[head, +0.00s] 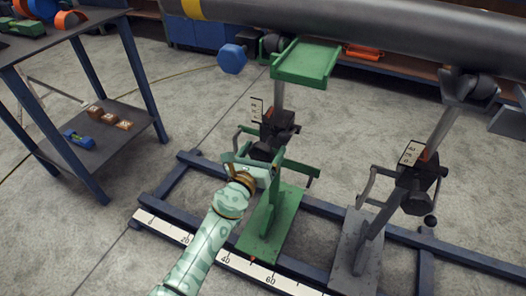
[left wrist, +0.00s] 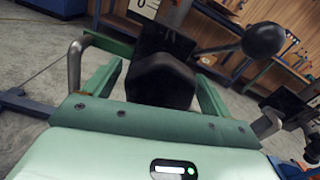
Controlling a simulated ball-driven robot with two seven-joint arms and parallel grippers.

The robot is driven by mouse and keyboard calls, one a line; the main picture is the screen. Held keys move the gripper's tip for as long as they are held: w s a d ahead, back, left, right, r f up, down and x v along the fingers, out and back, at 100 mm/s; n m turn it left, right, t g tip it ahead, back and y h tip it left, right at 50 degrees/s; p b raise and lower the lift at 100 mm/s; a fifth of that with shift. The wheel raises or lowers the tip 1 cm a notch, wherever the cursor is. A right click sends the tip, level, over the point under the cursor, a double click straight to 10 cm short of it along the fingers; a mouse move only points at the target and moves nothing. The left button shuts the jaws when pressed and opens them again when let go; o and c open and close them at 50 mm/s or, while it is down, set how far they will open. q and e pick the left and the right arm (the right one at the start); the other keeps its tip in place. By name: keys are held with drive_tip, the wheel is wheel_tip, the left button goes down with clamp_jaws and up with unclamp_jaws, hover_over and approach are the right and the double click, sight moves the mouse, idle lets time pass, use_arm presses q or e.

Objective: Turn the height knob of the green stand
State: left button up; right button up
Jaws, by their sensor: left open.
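The green stand (head: 305,65) stands upright on the blue frame, with its green cradle just under the big grey pipe. A dark clamp block (head: 279,127) sits on its post, beside a small scale plate. The dark height knob (head: 262,152) is on the near side of the block, partly hidden by my gripper. My left gripper (head: 253,168) is at the knob. In the left wrist view its two green fingers are apart, one on each side of the dark knob (left wrist: 160,80). I cannot tell whether they touch it. My right gripper is not in view.
A grey stand (head: 355,250) with a ball-ended handle stands to the right. The grey pipe (head: 400,40) runs across the top. A ruler strip (head: 235,262) lies along the frame's near side. A shelf table (head: 100,150) stands left; the floor between is clear.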

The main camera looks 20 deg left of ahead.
use_arm(q)
drive_tip(key=c, duration=1)
